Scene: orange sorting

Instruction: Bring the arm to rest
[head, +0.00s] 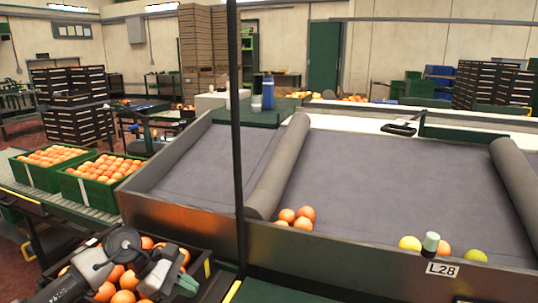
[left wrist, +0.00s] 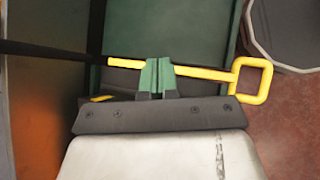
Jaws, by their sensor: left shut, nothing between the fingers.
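My left arm reaches in from the lower left of the head view. Its gripper (head: 186,284) is over or beside the dark crate of oranges at the bottom left. In the left wrist view the two green fingers (left wrist: 158,78) are together with nothing held between them. A yellow bar ending in a square loop (left wrist: 250,80) shows just beyond the fingertips; I cannot tell if they touch. My right gripper does not show.
The dark crate (head: 207,269) holds several oranges (head: 122,297). Two green crates of oranges (head: 70,187) stand on the conveyor at left. The grey sorting table (head: 390,180) has a few fruits along its front edge. A dark upright pole (head: 237,130) stands in front of it.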

